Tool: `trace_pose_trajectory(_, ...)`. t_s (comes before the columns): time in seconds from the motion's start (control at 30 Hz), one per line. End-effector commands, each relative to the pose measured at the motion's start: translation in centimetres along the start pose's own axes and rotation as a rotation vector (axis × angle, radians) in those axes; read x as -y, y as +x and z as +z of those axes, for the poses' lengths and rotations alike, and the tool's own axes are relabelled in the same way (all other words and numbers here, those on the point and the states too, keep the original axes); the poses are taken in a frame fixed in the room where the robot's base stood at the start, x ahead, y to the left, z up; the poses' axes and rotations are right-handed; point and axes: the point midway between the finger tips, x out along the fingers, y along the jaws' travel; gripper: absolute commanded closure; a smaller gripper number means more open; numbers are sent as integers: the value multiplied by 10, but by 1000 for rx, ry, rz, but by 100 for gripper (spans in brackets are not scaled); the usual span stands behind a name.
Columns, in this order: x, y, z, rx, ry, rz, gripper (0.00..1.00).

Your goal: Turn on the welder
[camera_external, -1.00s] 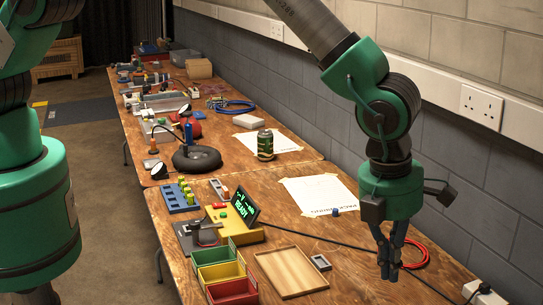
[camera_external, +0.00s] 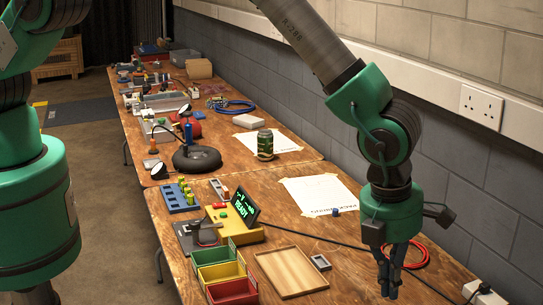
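A yellow unit (camera_external: 226,222) with a tilted black screen (camera_external: 246,207) stands on the near table. The screen shows green text reading "READY", and red and green buttons sit on the unit's top. I take this unit to be the welder, though no label confirms it. A dark grey press-like part (camera_external: 200,236) stands at its left. My gripper (camera_external: 390,286) points down over the right part of the near table, well to the right of the unit. It touches nothing I can make out. Its fingers look close together, but the gap between them is unclear.
A white socket block (camera_external: 486,292) with a black plug is at the table's lower right. A black cable (camera_external: 320,239) crosses the table, and a red cable (camera_external: 418,262) lies behind my gripper. Coloured bins (camera_external: 222,272), a wooden tray (camera_external: 291,271) and paper (camera_external: 318,192) occupy the table.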

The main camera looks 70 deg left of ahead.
Motion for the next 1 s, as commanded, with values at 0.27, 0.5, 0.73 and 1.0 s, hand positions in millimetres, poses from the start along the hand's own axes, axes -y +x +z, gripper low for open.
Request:
trace_pose_trajectory(0.27, 0, 38, 0, 0, 1, 1, 100)
trace_pose_trajectory(0.5, 0, 67, 0, 0, 1, 1, 100)
trace_pose_trajectory(0.73, 0, 88, 0, 0, 1, 1, 100)
trace_pose_trajectory(1.0, 0, 98, 0, 1, 1, -1, 100)
